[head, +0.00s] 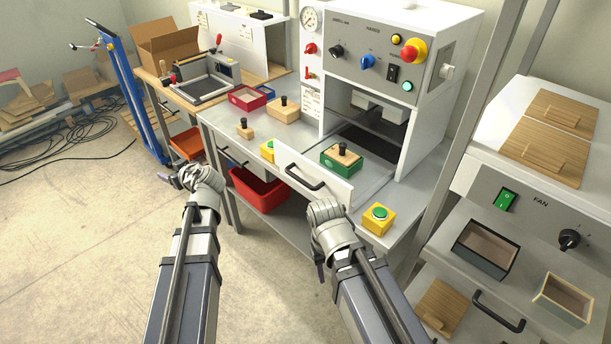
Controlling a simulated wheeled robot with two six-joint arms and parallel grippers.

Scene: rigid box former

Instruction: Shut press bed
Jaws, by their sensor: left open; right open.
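The press bed (372,180) is a grey sliding plate that stands out from under the white press (424,125). Its white front panel (332,186) carries a black bar handle (300,178). A green block with a wooden top and dark knob (341,158) sits on the bed. The press opening behind it is dark and open at the front. My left gripper (186,178) is open and empty, left of the bench and apart from the panel. My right gripper (322,212) is open, just in front of the panel's right part; whether it touches cannot be told.
Yellow boxes with green buttons stand at the bench front, one right (379,218) and one left (268,149) of the bed. A red bin (258,190) sits below. A shelf unit with a fan panel (535,215) stands right. The floor at left is mostly free.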

